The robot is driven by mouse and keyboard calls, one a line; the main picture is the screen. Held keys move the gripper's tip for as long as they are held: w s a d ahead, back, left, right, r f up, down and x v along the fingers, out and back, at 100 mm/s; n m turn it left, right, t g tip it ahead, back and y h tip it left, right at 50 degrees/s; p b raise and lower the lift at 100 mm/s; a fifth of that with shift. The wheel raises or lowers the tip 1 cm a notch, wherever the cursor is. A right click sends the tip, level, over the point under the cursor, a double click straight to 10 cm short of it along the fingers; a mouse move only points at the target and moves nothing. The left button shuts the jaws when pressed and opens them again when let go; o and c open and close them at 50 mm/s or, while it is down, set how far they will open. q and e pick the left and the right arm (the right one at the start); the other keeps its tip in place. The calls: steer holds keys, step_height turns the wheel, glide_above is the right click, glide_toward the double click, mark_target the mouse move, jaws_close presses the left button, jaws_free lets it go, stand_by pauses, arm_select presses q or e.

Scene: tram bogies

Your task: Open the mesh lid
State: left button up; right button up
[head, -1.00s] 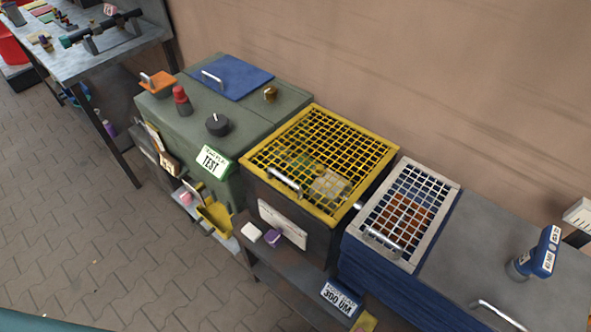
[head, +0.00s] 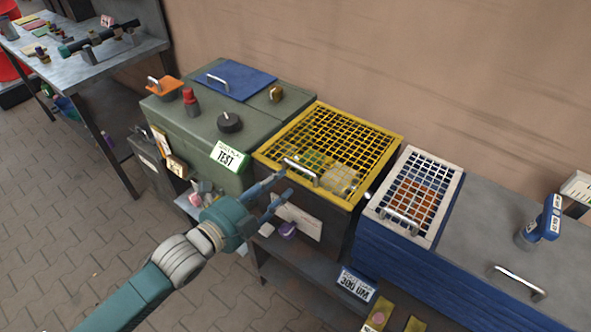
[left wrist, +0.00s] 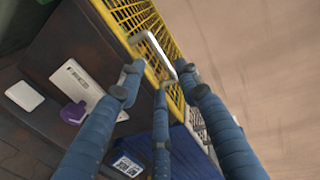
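A yellow mesh lid (head: 378,172) lies shut on a dark box in the head view, its mesh letting pale items inside show. A metal bar handle (head: 300,171) sits on its front edge. My left gripper (head: 285,182) is just in front of that handle, fingers spread and empty. In the left wrist view, the handle (left wrist: 152,50) lies just beyond the three blue fingertips (left wrist: 160,82), and I see no clear contact. A second, pale grey mesh lid (head: 452,192) with its own handle (head: 398,221) lies shut on the blue box to the right. My right gripper is not in view.
A green cabinet (head: 195,135) with a TEST label, knobs and a blue panel stands left. A grey top (head: 480,235) with a blue scanner-like tool (head: 541,226) is at right. A low shelf (head: 300,268) runs below the dark box. The wall is behind.

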mark_target(299, 169)
arm_select(q)
steer(key=p+x, duration=0.1)
steer(key=x, duration=0.8)
steer(key=shift+w+d, duration=0.15)
steer(key=shift+w, duration=0.05)
jaws_close()
